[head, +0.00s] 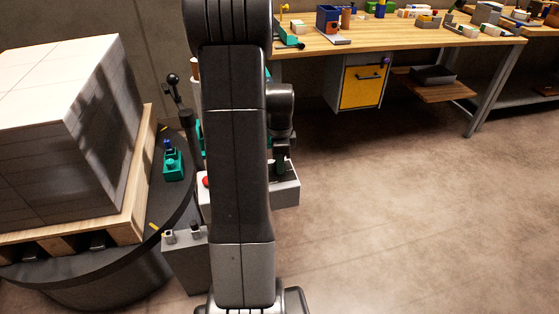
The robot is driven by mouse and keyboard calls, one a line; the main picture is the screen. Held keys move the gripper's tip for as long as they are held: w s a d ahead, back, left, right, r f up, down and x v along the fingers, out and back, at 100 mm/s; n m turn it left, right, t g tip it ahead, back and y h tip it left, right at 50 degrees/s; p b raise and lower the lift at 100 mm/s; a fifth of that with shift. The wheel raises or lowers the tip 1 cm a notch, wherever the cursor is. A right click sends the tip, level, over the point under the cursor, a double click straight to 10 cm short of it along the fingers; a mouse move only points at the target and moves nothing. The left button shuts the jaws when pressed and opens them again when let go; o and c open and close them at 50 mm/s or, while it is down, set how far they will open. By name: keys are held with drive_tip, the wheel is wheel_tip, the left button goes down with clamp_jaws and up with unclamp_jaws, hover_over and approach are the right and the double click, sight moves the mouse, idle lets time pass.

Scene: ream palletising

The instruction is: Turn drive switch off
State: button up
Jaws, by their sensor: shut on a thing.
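A light grey control box (286,194) stands right of the turntable, partly hidden behind my arm. A red button (206,181) shows at its left end. My gripper (281,169) points down onto the right part of the box top. It is shut on a small part there, which appears to be the drive switch. The fingers cover the switch, so its position cannot be told.
A pallet (140,185) with a large stack of white reams (60,120) sits on a dark round turntable (110,262) at left. A lever (172,80) and a grey post (187,262) stand beside it. A wooden workbench (400,38) runs along the back. The floor at right is clear.

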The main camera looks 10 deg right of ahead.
drive_tip(key=n+p, duration=0.1)
drive_tip(key=n, duration=0.3)
drive_tip(key=shift+n, duration=0.3)
drive_tip(key=n+p, duration=0.1)
drive_tip(key=n, duration=0.8)
drive_tip(key=shift+p, duration=0.3)
drive_tip(key=shift+n, duration=2.2)
drive_tip(key=o, duration=1)
